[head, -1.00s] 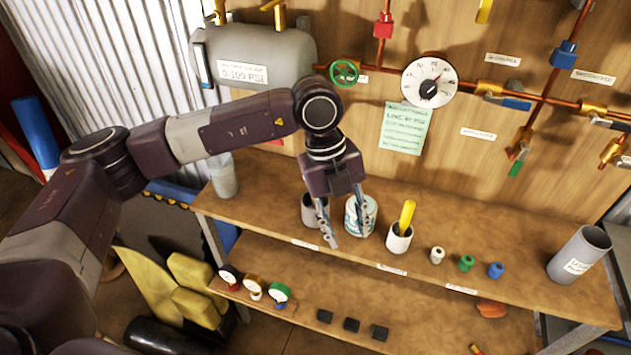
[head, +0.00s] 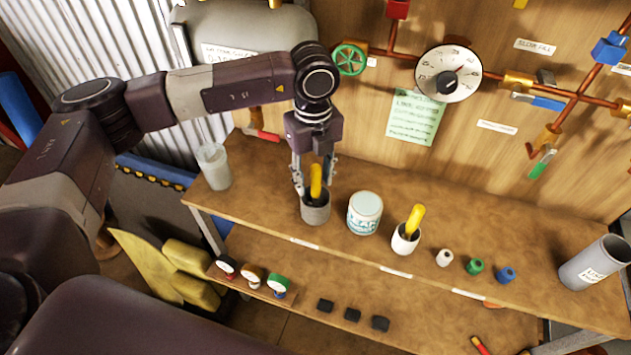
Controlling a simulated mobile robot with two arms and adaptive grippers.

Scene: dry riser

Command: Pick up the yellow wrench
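A yellow handle (head: 316,182) stands upright in a grey cup (head: 315,208) on the upper shelf; the part inside the cup is hidden. A second yellow handle (head: 414,219) leans in a white cup (head: 405,239) further right. I cannot tell from the handles which tool is the wrench. My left gripper (head: 314,188) points down over the grey cup. Its two fingers are apart, one on each side of the yellow handle, with gaps visible. My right gripper is out of view.
A white labelled tin (head: 364,212) stands close right of the grey cup. Small white, green (head: 475,266) and blue fittings and a grey tube (head: 594,263) are further right. A translucent cup (head: 214,167) is at left. Pipes and a gauge (head: 448,74) are on the wall behind.

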